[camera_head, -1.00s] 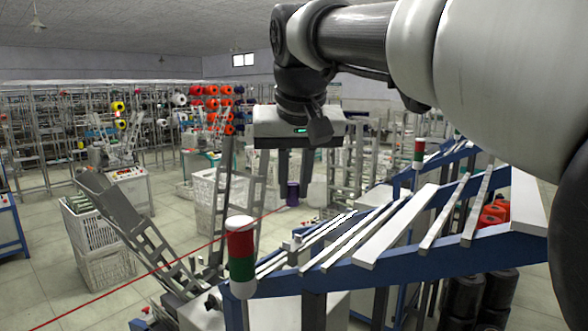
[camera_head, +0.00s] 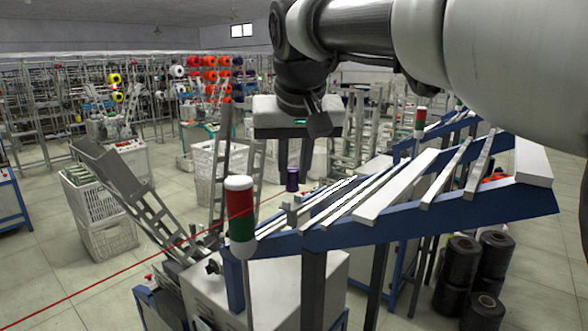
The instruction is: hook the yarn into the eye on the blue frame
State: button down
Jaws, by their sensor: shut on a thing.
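My gripper (camera_head: 293,171) hangs at the upper middle, fingers pointing down, shut on a small purple cylinder (camera_head: 292,182) like a bobbin. The red yarn (camera_head: 110,267) runs taut from the lower left edge up toward the purple cylinder; whether it is tied to it is too small to tell. The blue frame (camera_head: 400,222) spans the right, below and to the right of my gripper, apart from it. A small grey upright piece (camera_head: 292,215) stands at its left part; I cannot tell whether this is the eye.
A red, white and green signal light (camera_head: 240,212) stands at the frame's left end. Pale slats (camera_head: 397,187) lie across the frame. Grey ladder-like metal arms (camera_head: 150,205) rise at left. White crates (camera_head: 95,205) and black spools (camera_head: 457,268) stand on the floor. Open floor lies lower left.

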jog(key=shift+f+b, duration=1)
jog(key=shift+f, duration=0.35)
jog(key=shift+w+a+r+p, duration=0.15)
jog(key=shift+w+a+p, duration=0.1)
jog(key=shift+p, duration=0.1)
jog(key=shift+w+a+p, duration=0.55)
jog(key=shift+w+a, duration=0.1)
jog(key=shift+a, duration=0.2)
jog(key=shift+w+a+p, duration=0.55)
jog(key=shift+w+a, duration=0.1)
jog(key=shift+a, duration=0.2)
jog(key=shift+w+a+r+p, duration=0.1)
jog(key=shift+a+r+p, duration=0.1)
jog(key=shift+r, duration=0.6)
jog(key=shift+w+a+r+p, duration=0.1)
jog(key=shift+r+p, duration=0.15)
jog(key=shift+r, duration=0.55)
jog(key=shift+w+a+r+p, duration=0.1)
jog(key=shift+r+p, duration=0.1)
jog(key=shift+r, duration=0.6)
